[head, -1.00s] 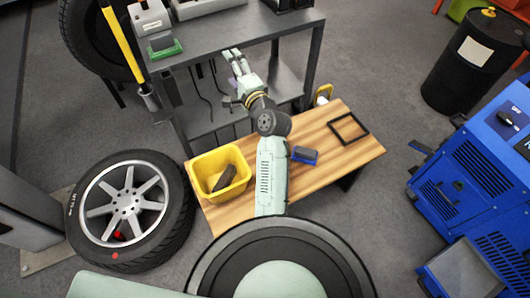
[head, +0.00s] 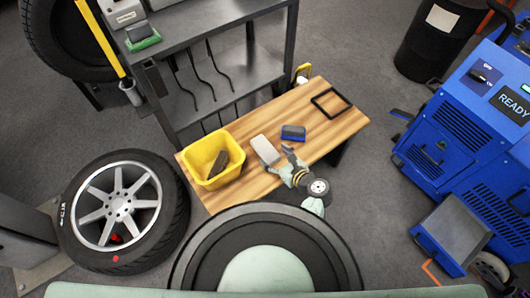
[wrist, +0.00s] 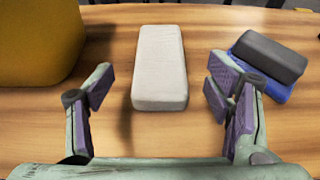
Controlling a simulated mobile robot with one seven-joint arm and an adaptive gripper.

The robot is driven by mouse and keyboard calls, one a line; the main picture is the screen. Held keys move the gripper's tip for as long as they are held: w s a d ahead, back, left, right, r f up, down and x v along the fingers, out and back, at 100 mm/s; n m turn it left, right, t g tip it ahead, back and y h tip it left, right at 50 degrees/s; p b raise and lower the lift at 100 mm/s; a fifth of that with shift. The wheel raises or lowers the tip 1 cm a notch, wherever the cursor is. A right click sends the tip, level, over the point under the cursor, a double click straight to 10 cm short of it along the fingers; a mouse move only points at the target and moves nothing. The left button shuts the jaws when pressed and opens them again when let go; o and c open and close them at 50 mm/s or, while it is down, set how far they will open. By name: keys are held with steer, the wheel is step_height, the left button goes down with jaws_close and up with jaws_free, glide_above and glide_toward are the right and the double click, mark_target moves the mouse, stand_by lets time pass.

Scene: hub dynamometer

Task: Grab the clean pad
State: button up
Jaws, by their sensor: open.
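A pale grey-white pad, which looks like the clean pad (head: 264,148), lies flat on the wooden bench (head: 332,132). In the wrist view the pad (wrist: 160,66) is upright in the picture, centred between the two fingers. My gripper (wrist: 160,92) is open and empty, with one purple-lined finger on each side of the pad's near end and a gap on both sides. In the head view my gripper (head: 279,158) is low over the bench at the pad's near right end. I cannot tell its exact height above the wood.
A yellow bin (head: 192,156) holding a dark pad (head: 218,166) stands left of the pale pad. A blue block with a dark grey top (head: 293,133) lies close on the right. A black square frame (head: 347,98) lies at the bench's far right.

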mark_target(267, 150)
steer(key=b+x, duration=0.3)
steer(key=x, duration=0.1)
steer(key=shift+w+a+f, duration=0.1)
steer(key=shift+f, duration=0.15)
steer(key=shift+w+a+b, duration=0.3)
steer(key=shift+w+b, duration=0.15)
steer(key=shift+c, duration=0.3)
steer(key=c, duration=1.2)
